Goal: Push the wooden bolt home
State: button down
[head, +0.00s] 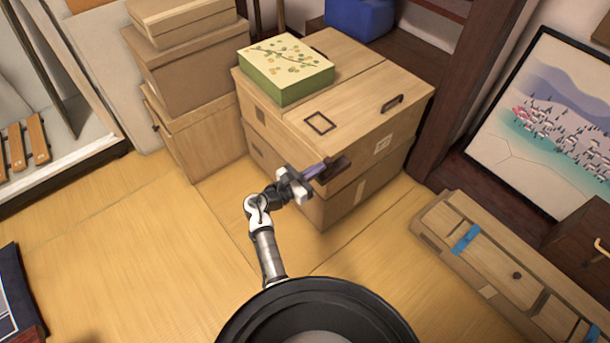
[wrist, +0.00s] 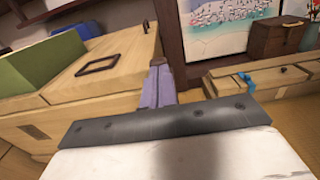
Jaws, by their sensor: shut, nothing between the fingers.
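A long, low light-wood piece lies on the floor at the right. It carries a wooden bar, which looks like the bolt (head: 491,258), with a small dark knob (head: 516,275) and a blue band (head: 466,239) near its far end. The bar also shows in the wrist view (wrist: 268,74), at the right. My gripper (head: 321,167) is shut and empty, well left of the bar. Its purple fingers (wrist: 160,70) are together beside the front of a large wooden box. I cannot tell whether they touch the dark piece (head: 338,168) there.
The large wooden box (head: 365,100) has a green patterned box (head: 287,63) on top. Cardboard-coloured boxes (head: 195,60) are stacked at the left. A dark post, a landscape picture (head: 550,120) and a brown chest (head: 585,235) stand at the right. Tatami floor (head: 130,250) is clear in front.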

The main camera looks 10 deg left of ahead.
aim_at(326, 163)
jog(key=shift+w+d, duration=0.15)
jog(key=x, duration=0.5)
jog(key=shift+w+d+p, duration=0.2)
jog(key=shift+d+p, duration=0.05)
jog(key=shift+p, duration=0.1)
jog(key=shift+r, duration=0.1)
